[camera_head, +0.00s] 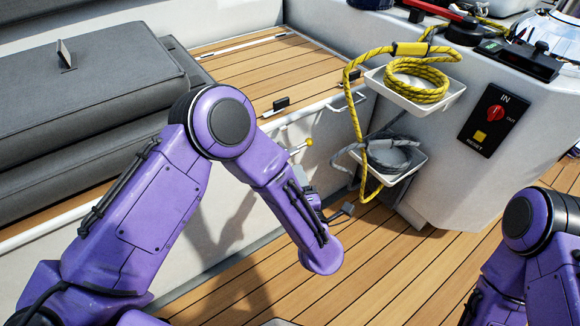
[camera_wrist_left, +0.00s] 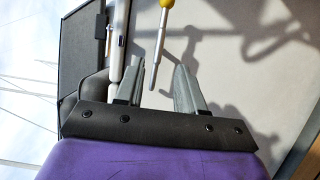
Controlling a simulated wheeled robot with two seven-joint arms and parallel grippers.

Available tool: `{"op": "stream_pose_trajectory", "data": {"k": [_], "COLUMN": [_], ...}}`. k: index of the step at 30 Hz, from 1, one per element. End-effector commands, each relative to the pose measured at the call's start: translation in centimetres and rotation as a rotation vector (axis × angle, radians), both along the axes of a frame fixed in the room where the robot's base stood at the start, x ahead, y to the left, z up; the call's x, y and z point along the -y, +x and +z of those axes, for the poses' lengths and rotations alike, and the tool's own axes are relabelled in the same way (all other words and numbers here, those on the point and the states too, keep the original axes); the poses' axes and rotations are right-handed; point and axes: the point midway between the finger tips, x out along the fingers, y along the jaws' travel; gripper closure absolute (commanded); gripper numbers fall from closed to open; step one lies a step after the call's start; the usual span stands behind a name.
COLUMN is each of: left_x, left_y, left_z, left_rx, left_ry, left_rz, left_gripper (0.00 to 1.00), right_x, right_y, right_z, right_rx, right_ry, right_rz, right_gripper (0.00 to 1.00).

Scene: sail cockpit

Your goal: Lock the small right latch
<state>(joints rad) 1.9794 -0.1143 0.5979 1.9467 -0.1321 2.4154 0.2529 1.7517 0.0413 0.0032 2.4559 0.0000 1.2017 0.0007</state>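A small lever with a yellow knob (camera_head: 309,142) sticks out from the white locker front, just beyond my left forearm. In the left wrist view, its yellow end (camera_wrist_left: 166,4) is at the top and its thin metal rod points down between my fingers. My left gripper (camera_wrist_left: 158,64) is open, with one grey finger on each side of the rod and a gap to each. In the head view my forearm hides most of this gripper. A black latch (camera_head: 280,104) sits on the wooden lid's front edge. I cannot tell which part is the small right latch. My right gripper is out of view.
Grey cushions (camera_head: 90,85) lie at the left. A white handle (camera_head: 345,103) is right of the black latch. Two trays with a yellow rope (camera_head: 417,80) and a grey rope (camera_head: 390,157) hang at the right, near a black switch panel (camera_head: 487,120).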

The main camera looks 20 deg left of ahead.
Motion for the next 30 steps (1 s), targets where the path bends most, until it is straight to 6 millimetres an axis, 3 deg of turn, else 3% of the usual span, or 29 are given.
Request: {"op": "stream_pose_trajectory", "data": {"k": [12, 23, 24, 27, 30], "left_x": [-4.4, -4.9, -4.9, -4.9, -4.9], "left_y": [7.3, 8.4, 8.4, 8.4, 8.4], "left_z": [-0.1, 0.1, 0.1, 0.1, 0.1], "left_rx": [-0.003, -0.005, -0.005, -0.005, -0.005], "left_ry": [0.003, 0.006, 0.006, 0.006, 0.006], "left_rz": [0.003, -0.001, -0.001, -0.001, -0.001], "left_gripper": [0.62, 0.62, 0.65, 0.97, 1.0], "right_x": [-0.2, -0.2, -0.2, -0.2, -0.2], "right_y": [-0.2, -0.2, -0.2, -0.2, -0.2], "right_z": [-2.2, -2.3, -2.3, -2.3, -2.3], "right_rx": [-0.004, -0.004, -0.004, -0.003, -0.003], "right_ry": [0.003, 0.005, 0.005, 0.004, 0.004], "right_rz": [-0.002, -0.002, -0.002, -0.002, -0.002], "right_gripper": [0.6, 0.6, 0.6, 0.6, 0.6]}}
